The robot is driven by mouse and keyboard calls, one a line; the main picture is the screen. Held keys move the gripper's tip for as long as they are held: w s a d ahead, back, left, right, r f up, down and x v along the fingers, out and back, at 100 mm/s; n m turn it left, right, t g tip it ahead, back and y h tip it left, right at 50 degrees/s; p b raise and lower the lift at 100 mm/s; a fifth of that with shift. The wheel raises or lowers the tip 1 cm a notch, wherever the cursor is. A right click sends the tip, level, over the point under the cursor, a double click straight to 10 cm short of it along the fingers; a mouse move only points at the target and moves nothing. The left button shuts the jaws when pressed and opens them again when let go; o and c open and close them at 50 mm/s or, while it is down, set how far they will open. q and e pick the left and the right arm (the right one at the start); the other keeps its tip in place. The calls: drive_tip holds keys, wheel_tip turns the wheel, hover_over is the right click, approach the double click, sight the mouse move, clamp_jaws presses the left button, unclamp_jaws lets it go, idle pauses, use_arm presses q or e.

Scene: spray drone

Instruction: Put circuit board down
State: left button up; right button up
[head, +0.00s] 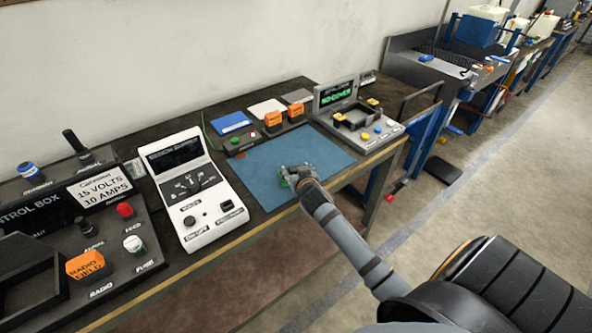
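My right gripper (289,178) is over the blue mat (310,150) on the workbench, low and close to its surface. A small green piece, which looks like the circuit board (284,183), shows at the fingertips. Most of it is hidden by the gripper. I cannot tell whether the fingers are shut on it or whether it touches the mat. My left gripper is not in view.
A white meter (198,190) stands left of the mat. A control box (75,215) with knobs is at the far left. A grey tester (352,112) with a green display stands to the right. The mat's right half is clear.

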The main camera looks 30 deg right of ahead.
drive_tip(key=shift+r, duration=0.25)
drive_tip(key=v, duration=1.2)
